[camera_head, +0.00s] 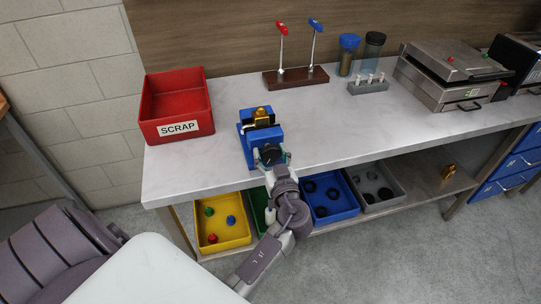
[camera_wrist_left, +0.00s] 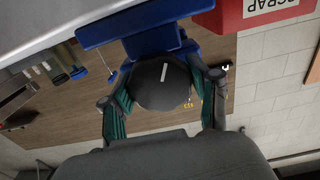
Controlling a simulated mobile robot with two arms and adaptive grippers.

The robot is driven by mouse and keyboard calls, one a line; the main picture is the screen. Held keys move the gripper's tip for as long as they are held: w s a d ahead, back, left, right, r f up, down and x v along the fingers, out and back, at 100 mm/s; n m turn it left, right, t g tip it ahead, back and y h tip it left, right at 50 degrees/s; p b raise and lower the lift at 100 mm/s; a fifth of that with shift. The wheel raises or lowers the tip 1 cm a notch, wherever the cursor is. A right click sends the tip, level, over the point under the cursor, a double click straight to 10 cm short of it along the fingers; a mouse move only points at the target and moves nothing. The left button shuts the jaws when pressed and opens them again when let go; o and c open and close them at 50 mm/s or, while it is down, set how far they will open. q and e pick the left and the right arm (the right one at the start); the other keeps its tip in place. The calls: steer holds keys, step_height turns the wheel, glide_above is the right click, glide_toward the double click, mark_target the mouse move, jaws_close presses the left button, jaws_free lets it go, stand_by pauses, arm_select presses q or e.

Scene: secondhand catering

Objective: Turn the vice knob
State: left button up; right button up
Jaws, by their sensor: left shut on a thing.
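A blue vice (camera_head: 247,130) stands on the worktop near its front edge, with a gold-coloured piece (camera_head: 262,116) at its jaws. Its black knob (camera_head: 270,155) faces the front. In the left wrist view the knob (camera_wrist_left: 160,86) is a dark rounded disc with a white line mark, in front of the blue vice body (camera_wrist_left: 150,42). My left gripper (camera_head: 272,158) reaches up from below and is shut on the knob. In the left wrist view its fingers (camera_wrist_left: 163,95) lie on both sides of the knob. My right gripper is not in view.
A red SCRAP bin (camera_head: 175,82) stands left of the vice. Behind are a wooden stand (camera_head: 297,78) with red and blue levers, jars (camera_head: 348,52) and a metal appliance (camera_head: 450,75). Yellow (camera_head: 222,242) and blue (camera_head: 330,217) bins sit on the lower shelf. The worktop right of the vice is clear.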

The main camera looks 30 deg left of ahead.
arm_select(q)
steer(key=m+b, duration=0.1)
steer(key=m, duration=0.1)
steer(key=shift+f+m, duration=0.1)
steer(key=shift+m, duration=0.2)
steer(key=shift+m+b, duration=0.5)
steer(key=shift+m, duration=0.4)
steer(key=m, duration=0.3)
steer(key=shift+m, duration=1.6)
steer(key=o, duration=1.2)
